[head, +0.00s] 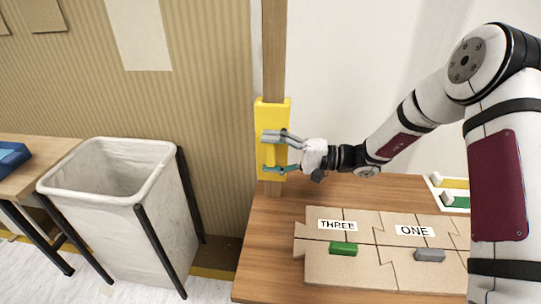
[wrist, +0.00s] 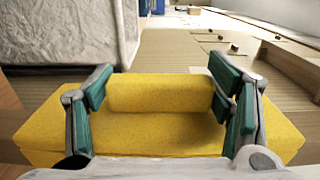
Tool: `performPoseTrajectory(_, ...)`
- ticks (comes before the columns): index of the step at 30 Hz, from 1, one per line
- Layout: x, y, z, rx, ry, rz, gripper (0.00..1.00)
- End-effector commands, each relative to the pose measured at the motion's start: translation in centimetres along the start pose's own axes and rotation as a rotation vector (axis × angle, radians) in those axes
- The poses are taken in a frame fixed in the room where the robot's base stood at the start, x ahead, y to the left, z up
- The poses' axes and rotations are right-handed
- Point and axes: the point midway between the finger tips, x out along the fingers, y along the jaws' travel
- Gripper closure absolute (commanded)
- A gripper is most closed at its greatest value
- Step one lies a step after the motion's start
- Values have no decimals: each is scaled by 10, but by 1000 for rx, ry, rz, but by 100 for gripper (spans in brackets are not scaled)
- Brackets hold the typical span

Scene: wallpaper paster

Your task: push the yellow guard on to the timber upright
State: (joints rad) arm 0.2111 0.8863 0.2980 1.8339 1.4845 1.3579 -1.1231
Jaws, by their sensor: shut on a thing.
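The yellow guard (head: 268,118) is at the timber upright (head: 273,50) in the head view, long side vertical, low on the post just above the table. My gripper (head: 279,152) reaches it from the right and is shut on its raised middle rib. In the wrist view the guard (wrist: 160,137) fills the lower middle, with the rib (wrist: 158,93) between the two green-padded fingers of my gripper (wrist: 158,100). The guard covers the stretch of post behind it. I cannot tell whether it is fully seated against the timber.
A wooden table (head: 262,235) carries interlocking cardboard pieces labelled THREE and ONE, with a green block (head: 343,248) and a grey block (head: 429,255). A white-lined bin (head: 130,215) stands to the left. White trays (head: 450,190) lie at the table's right.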

Motion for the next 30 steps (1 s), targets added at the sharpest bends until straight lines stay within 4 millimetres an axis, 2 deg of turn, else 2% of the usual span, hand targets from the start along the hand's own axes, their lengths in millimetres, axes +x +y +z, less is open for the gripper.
performPoseTrajectory(17, 0, 0, -13, -1, 1, 0, 54)
performPoseTrajectory(18, 0, 0, -14, -1, 1, 0, 24)
performPoseTrajectory(21, 0, 0, -14, -1, 1, 0, 3)
performPoseTrajectory(29, 0, 0, -13, -1, 1, 0, 3)
performPoseTrajectory(30, 0, 0, -13, 0, 1, 0, 0)
